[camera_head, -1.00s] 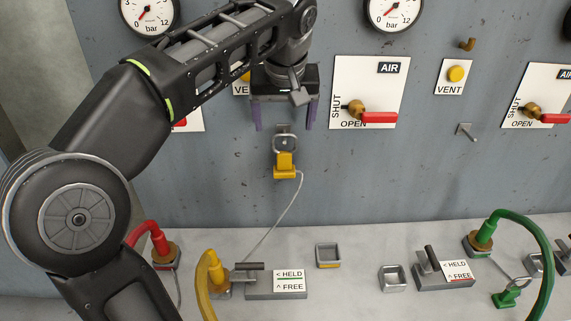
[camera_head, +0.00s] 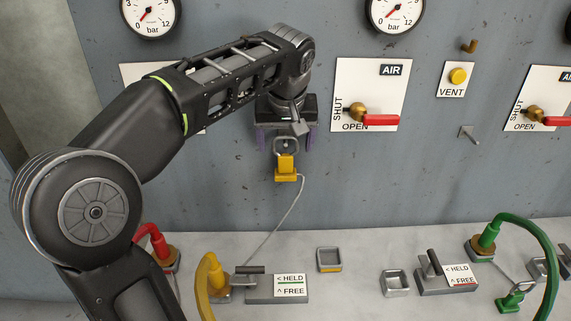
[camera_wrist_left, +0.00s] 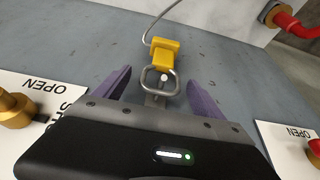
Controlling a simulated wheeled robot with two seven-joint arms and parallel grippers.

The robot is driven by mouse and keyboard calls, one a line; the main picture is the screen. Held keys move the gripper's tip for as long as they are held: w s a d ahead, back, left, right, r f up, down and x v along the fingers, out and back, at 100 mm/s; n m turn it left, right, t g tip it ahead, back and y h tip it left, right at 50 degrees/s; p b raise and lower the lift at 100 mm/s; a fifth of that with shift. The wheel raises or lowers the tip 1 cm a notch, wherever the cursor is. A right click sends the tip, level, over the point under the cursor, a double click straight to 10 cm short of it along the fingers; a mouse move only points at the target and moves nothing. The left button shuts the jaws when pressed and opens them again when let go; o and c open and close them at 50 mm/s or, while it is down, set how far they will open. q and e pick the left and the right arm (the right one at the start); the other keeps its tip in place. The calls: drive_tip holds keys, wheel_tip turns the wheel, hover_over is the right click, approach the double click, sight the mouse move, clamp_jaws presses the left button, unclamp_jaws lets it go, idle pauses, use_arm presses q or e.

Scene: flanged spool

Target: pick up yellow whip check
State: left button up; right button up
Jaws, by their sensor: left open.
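The yellow whip check (camera_head: 286,167) hangs on the grey wall panel, its metal ring (camera_head: 285,146) over a peg. A thin grey cable runs from its yellow block down to the bench. In the left wrist view the yellow block (camera_wrist_left: 164,54) and the ring (camera_wrist_left: 157,80) lie between and beyond the fingers. My left gripper (camera_head: 285,143) is open, with its purple fingers on either side of the ring and apart from it. In the left wrist view the open fingers (camera_wrist_left: 160,88) hold nothing. My right gripper is not in view.
A panel with a red-handled AIR valve (camera_head: 380,120) is right of my gripper. Below, the bench carries a yellow hose (camera_head: 207,285), a HELD/FREE latch block (camera_head: 277,288), small square sockets (camera_head: 329,260) and a green hose (camera_head: 530,240). A bare peg (camera_head: 468,131) sticks out farther right.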

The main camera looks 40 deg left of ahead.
use_arm(q)
drive_tip(key=shift+c, duration=0.6)
clamp_jaws()
idle(0.7)
